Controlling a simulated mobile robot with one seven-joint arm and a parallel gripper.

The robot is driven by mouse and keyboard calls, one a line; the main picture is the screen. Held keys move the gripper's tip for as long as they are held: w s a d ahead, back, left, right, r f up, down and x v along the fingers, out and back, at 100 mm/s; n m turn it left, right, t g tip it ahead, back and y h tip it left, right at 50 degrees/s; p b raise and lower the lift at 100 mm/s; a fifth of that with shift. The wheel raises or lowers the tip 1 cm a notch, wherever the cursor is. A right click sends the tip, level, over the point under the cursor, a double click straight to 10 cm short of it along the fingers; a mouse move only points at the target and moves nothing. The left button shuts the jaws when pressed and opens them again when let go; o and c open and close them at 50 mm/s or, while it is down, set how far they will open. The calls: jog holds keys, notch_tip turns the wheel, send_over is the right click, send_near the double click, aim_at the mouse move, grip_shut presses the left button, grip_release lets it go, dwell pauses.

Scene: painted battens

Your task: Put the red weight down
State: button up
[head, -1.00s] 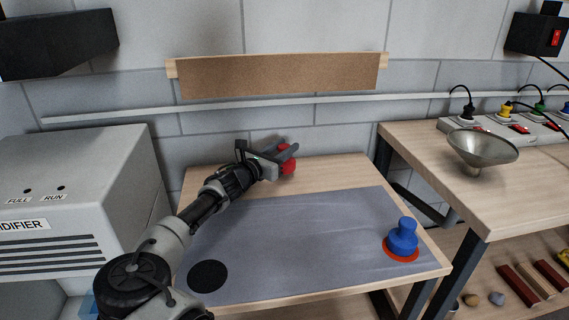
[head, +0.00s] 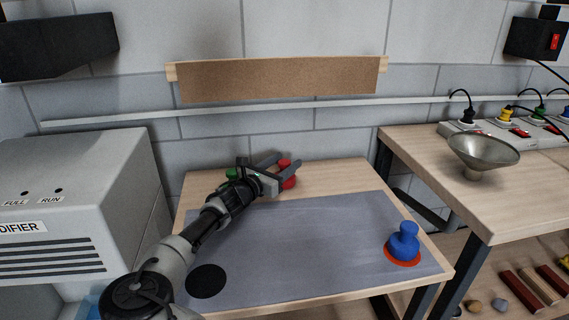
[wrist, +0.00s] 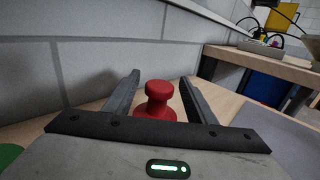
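The red weight (head: 289,181) stands upright on the bare wood at the back of the table (head: 335,177), behind the grey mat. My gripper (head: 290,161) is open around it, low over the wood. In the wrist view the red weight (wrist: 158,102) stands between the two spread fingers (wrist: 160,82), with a gap on each side. Its base is partly hidden by the gripper body.
A green thing (head: 231,173) shows partly behind my gripper. The grey mat (head: 300,240) carries a black disc (head: 206,281) and a blue weight (head: 403,241) on a red disc (head: 388,254). A wall board (head: 280,79) hangs behind.

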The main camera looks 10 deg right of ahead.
jog(key=shift+r, duration=0.1)
jog(key=p+v, duration=0.2)
jog(key=v, duration=1)
jog(key=shift+p, duration=0.35)
jog(key=shift+r, duration=0.1)
